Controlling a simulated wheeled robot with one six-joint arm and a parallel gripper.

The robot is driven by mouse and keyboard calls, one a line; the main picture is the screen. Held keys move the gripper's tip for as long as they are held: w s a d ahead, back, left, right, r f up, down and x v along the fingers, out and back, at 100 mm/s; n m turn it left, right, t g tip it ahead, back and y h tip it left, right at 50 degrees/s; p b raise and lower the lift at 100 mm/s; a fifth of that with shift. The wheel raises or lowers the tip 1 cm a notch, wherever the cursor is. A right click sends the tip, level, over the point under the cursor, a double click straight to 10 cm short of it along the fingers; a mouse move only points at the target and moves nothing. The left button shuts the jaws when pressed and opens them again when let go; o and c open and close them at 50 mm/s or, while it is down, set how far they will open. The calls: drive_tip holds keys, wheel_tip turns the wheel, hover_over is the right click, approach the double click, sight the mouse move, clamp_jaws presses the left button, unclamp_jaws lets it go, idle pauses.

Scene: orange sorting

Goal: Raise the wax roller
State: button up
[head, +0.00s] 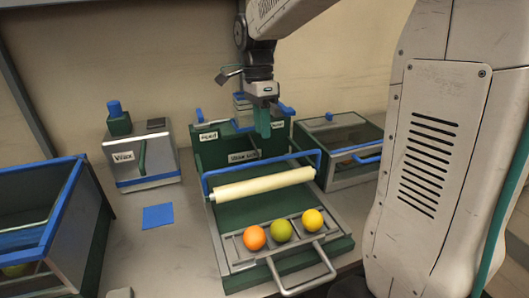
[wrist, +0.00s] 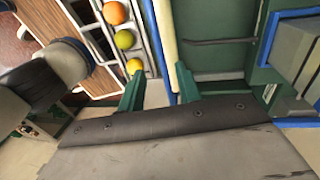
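The wax roller (head: 262,185) is a cream cylinder lying across the green tray of the middle station, with a blue bar handle (head: 262,165) behind it. The roller also shows as a pale strip in the wrist view (wrist: 165,35). My gripper (head: 262,130) points down above the back part of the station, behind the roller and apart from it in the head view. In the wrist view my gripper (wrist: 158,82) has its two green fingers spread, with nothing held. Part of the blue handle (wrist: 170,98) shows between the fingers; whether they touch it I cannot tell.
An orange (head: 254,237), a green fruit (head: 281,230) and a yellow fruit (head: 312,220) sit in a metal rack in front. A box labelled Wax (head: 142,158) and a blue-rimmed bin (head: 60,225) stand left, a lidded box (head: 345,172) right. A blue square (head: 158,215) lies between.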

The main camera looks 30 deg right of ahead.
drive_tip(key=f, duration=0.2)
drive_tip(key=s+f, duration=0.1)
drive_tip(key=f, duration=0.4)
drive_tip(key=shift+s+a+f, duration=0.1)
drive_tip(key=shift+s+f, duration=0.1)
drive_tip(key=shift+s, duration=0.05)
clamp_jaws()
